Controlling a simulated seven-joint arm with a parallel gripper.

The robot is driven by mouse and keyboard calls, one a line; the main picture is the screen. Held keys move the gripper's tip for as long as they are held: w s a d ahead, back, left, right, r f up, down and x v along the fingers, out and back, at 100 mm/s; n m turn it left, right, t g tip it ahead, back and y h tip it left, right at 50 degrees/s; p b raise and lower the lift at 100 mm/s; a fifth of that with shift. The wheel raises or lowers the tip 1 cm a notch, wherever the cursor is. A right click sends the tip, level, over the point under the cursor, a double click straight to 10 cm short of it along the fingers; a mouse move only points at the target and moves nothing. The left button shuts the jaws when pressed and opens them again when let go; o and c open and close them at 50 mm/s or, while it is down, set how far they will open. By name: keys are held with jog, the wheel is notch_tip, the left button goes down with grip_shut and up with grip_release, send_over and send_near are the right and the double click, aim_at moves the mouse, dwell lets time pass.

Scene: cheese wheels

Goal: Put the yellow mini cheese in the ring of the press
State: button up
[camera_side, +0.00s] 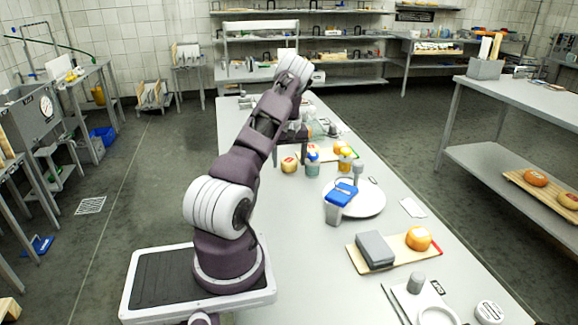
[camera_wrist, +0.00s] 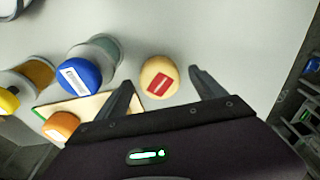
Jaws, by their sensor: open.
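A yellow mini cheese (camera_side: 289,165) with a red label sits on the table below my gripper (camera_side: 290,150). The fingers are open and hold nothing. I cannot tell how far the fingertips are above the cheese.
A blue-lidded jar (camera_side: 312,157), a yellow-lidded jar (camera_side: 345,160) and an orange cheese (camera_wrist: 62,124) on a board stand close beside the yellow cheese.

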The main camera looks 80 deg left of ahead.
jog(key=shift+r, duration=0.1)
jog(key=c, duration=1.7)
